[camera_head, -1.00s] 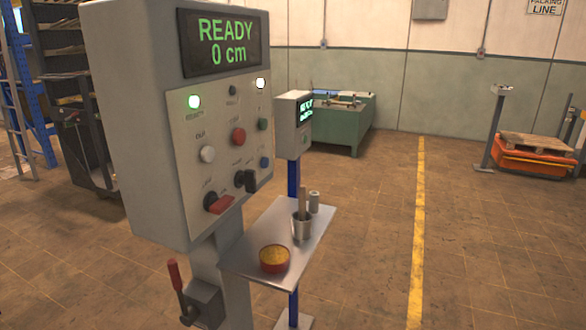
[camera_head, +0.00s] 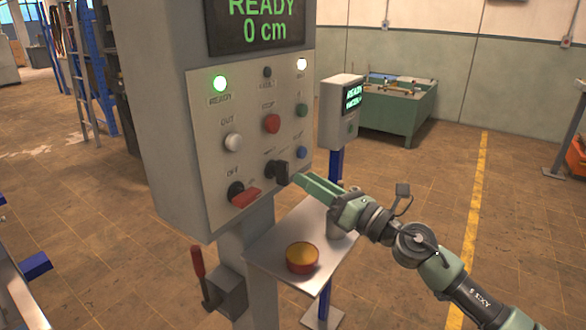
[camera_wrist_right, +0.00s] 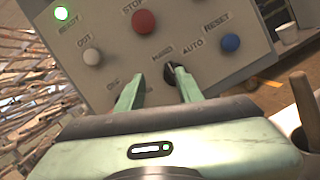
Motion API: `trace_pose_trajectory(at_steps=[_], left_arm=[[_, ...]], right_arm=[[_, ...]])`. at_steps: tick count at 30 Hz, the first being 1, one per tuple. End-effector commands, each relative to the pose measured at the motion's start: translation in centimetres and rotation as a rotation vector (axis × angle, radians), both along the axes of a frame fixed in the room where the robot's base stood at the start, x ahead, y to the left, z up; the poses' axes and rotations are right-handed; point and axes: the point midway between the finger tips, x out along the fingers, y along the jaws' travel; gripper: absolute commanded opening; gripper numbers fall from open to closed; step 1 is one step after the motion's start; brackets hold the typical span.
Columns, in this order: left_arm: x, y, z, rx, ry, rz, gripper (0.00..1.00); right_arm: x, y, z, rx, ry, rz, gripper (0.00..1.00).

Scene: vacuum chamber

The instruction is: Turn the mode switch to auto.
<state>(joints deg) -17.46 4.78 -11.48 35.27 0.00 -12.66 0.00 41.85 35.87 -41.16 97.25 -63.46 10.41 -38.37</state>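The mode switch (camera_head: 277,172) is a black rotary knob low on the grey control panel. In the right wrist view the mode switch (camera_wrist_right: 170,73) sits below the HAND and AUTO labels; which one it points at is hard to tell. My right gripper (camera_head: 303,184) has its green fingertips close to the knob, reaching in from the right. In the wrist view the right gripper (camera_wrist_right: 158,82) is open, with the knob between its fingers, nearer the right finger, which partly covers it. Contact cannot be told. My left gripper is not in view.
A red-handled OFF switch (camera_head: 240,195) is left of the knob. White (camera_head: 233,142), red (camera_head: 272,123) and blue (camera_head: 302,152) buttons are nearby. The display (camera_head: 258,22) reads READY, 0 cm.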

Motion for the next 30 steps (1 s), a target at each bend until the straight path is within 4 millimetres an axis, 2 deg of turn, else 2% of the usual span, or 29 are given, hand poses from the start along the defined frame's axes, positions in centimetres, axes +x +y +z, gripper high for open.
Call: trace_pose_trajectory(at_steps=[1, 3, 7, 11, 22, 30], left_arm=[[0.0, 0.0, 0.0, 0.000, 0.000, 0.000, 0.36], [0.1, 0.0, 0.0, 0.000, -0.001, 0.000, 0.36], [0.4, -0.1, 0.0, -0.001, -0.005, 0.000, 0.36], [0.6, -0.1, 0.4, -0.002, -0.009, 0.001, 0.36], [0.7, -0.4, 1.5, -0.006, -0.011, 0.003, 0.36], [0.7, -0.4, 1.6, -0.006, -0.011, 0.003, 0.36]], right_arm=[[0.5, -0.2, 0.5, -0.120, -0.063, 0.014, 0.36], [0.9, -0.5, 0.3, -0.255, -0.121, 0.032, 0.36], [1.3, -0.9, 0.0, -0.390, -0.171, 0.049, 0.36], [1.9, -0.1, 0.0, -0.412, -0.180, 0.055, 0.36], [5.2, 4.4, 0.1, -0.405, -0.177, 0.054, 0.36], [5.9, 5.3, -0.1, -0.406, -0.176, 0.052, 0.36]])
